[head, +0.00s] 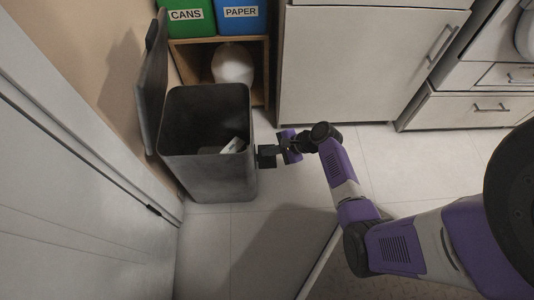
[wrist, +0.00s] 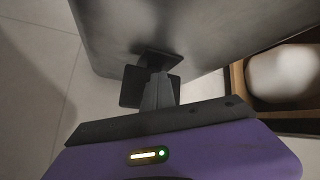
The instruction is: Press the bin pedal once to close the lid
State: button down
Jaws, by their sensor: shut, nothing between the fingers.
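The dark grey bin (head: 222,178) stands on the floor with its lid (head: 152,85) swung up, upright at its left side. A pale crumpled item lies inside the bin. The black pedal (wrist: 131,88) sticks out from the bin's side in the wrist view; in the head view it shows as a small dark plate (head: 267,162) right of the bin. My gripper (wrist: 158,80) is shut and empty, with its fingertips over the pedal. I cannot tell whether they touch it. The gripper (head: 277,151) also shows beside the bin's right wall in the head view.
A wooden shelf (head: 262,70) behind the bin holds a white rounded object (head: 232,64) below green CANS (head: 187,16) and blue PAPER (head: 240,15) boxes. A white cabinet (head: 365,65) stands at the back right. A pale door (head: 70,190) is at left. Floor in front is clear.

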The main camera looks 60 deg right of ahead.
jog(key=shift+f, duration=0.4)
jog(key=shift+r, duration=0.1)
jog(key=shift+r+p, duration=1.35)
jog(key=shift+p, duration=0.05)
notch_tip(320, 180, up, 6)
jog(key=p, duration=0.6)
dwell(0.6)
